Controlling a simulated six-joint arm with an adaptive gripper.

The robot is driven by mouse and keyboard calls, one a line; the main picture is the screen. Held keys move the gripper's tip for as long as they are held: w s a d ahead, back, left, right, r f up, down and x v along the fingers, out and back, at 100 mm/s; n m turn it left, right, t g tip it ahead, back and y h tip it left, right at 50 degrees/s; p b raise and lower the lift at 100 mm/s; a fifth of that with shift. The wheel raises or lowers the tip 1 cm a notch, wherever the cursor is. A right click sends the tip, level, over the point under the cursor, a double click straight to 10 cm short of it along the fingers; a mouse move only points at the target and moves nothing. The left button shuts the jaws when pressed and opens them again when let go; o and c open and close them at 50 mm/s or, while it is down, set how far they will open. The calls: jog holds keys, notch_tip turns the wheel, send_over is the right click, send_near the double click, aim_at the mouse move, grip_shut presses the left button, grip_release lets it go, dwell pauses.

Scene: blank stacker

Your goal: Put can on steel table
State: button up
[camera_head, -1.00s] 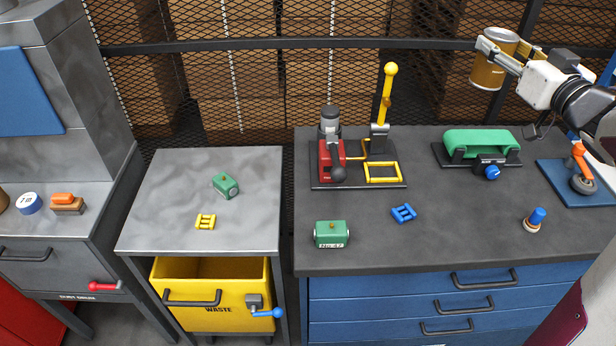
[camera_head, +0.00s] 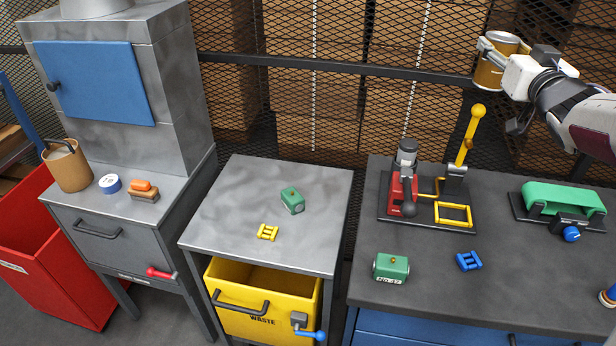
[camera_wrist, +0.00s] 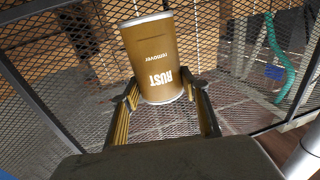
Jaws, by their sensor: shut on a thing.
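My gripper (camera_head: 502,56) is shut on a brown-gold can (camera_head: 490,74) and holds it upright in the air at the upper right of the head view. In the wrist view the can (camera_wrist: 155,62) reads "RUST remover" upside down, with a gripper finger on each side of it. The steel table (camera_head: 240,185) is the grey metal-topped one in the middle of the head view. The can is well above and to the right of it, over the back of the dark bench.
A green block (camera_head: 292,200) and a yellow part (camera_head: 268,232) lie on the steel table; its left and back areas are clear. The dark bench (camera_head: 400,295) carries a red press (camera_head: 402,190) with a raised yellow lever (camera_head: 470,135), and a green belt unit (camera_head: 562,198). Mesh fencing stands behind.

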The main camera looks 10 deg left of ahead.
jog(key=w+a, duration=0.3)
jog(key=a, duration=1.4)
jog(key=s+a+f+n+y, duration=0.1)
jog(key=s+a+f+y, duration=0.1)
jog(key=a, duration=1.2)
jog(key=s+a+f+n+g+y, duration=0.1)
jog(key=s+a+f, duration=0.1)
jog(key=a, duration=1.3)
jog(key=shift+s+a+f+n+y, duration=0.15)
jog(key=shift+s+f+n+y, duration=0.2)
jog(key=shift+s, duration=0.55)
jog(key=s+a+f+y, duration=0.1)
jog(key=s+a, duration=0.2)
jog(key=a, duration=0.2)
jog(key=s+a+f+n+g, duration=0.1)
jog(key=s+a, duration=0.2)
jog(key=a, duration=0.1)
jog(key=s+a+f+y, duration=0.1)
jog(key=s+a, duration=0.2)
jog(key=a, duration=0.2)
jog(key=shift+s+a+f+n+g+y, duration=0.15)
jog(key=shift+s+a+n+g+y, duration=0.15)
jog(key=shift+a+n+y, duration=0.05)
jog(key=shift+w+d+f, duration=0.1)
jog(key=shift+f, duration=6.3)
jog(key=shift+w+d+f, duration=0.1)
jog(key=shift+f, duration=6.3)
jog(key=shift+f, duration=3.1)
